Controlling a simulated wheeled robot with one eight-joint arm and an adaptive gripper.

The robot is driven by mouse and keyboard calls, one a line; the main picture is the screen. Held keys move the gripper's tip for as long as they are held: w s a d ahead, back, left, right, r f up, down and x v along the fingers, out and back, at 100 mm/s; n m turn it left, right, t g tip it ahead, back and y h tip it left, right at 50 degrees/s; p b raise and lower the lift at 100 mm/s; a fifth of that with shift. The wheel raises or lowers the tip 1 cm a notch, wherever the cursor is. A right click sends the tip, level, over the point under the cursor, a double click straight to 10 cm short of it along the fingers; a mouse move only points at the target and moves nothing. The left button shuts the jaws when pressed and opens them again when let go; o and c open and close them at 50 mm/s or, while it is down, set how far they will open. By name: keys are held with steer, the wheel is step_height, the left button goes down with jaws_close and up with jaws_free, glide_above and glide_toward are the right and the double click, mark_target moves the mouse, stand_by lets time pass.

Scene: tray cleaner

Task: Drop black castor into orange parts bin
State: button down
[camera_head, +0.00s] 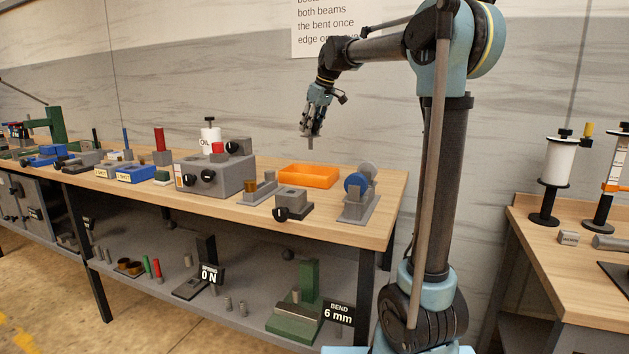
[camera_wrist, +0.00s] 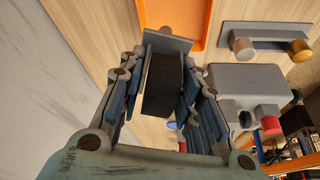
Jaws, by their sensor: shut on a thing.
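My gripper (camera_head: 311,128) is shut on the black castor and holds it in the air above the table's back part. In the wrist view the castor (camera_wrist: 164,85) is a black wheel-like body with a grey plate at its far end, between the blue fingers of my gripper (camera_wrist: 165,75). In the head view only a small grey part of it shows below the fingers. The orange parts bin (camera_head: 306,184) is a shallow open tray on the table, below my gripper. In the wrist view the bin (camera_wrist: 208,22) lies beyond the castor's plate, at the top.
A wall rises behind the table.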

mark_target(314, 132)
steer(key=shift+w+d, duration=0.1)
steer(key=shift+d, duration=0.2)
steer(key=shift+f, duration=0.25)
steer(key=f+n, duration=0.1)
steer(key=f+n+g, duration=0.1)
steer(key=n, duration=0.1)
steer(key=shift+d+f+y, duration=0.25)
steer(key=shift+f+y, duration=0.05)
steer(key=shift+f, duration=3)
steer(key=c, duration=1.1)
jaws_free()
steer(key=shift+r, duration=0.1)
steer(key=v, duration=1.1)
steer(key=shift+w+d+r, duration=0.1)
steer(key=shift+d+r, duration=0.15)
steer(key=shift+r, duration=0.15)
